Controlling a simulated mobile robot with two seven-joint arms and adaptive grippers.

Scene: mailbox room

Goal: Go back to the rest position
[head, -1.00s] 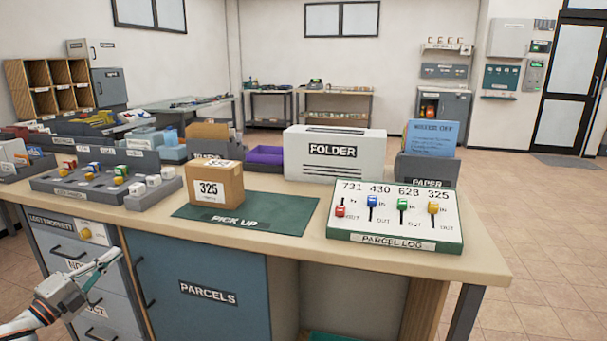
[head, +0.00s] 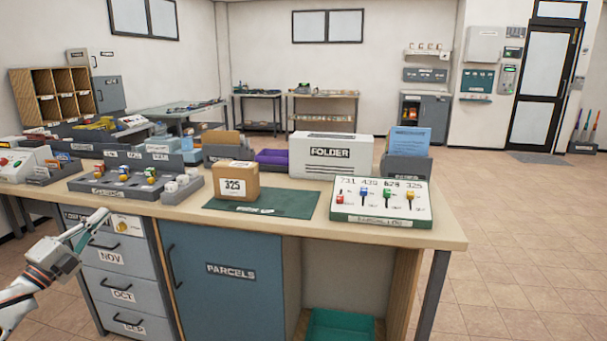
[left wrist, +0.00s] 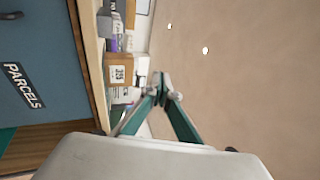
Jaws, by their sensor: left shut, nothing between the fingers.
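My left gripper (head: 92,226) is in front of the desk's drawers at the left of the head view. It is shut and empty, its fingertips close together, apart from the desk in that view. In the left wrist view its fingers (left wrist: 160,84) meet at the tips with nothing between them. My right gripper is not in view.
The desk (head: 330,230) holds a parcel marked 325 (head: 235,180) on a green pick-up mat (head: 290,203), a parcel log panel (head: 383,202) and a folder box (head: 330,155). Below are drawers (head: 118,258) and a blue parcels door (head: 222,280).

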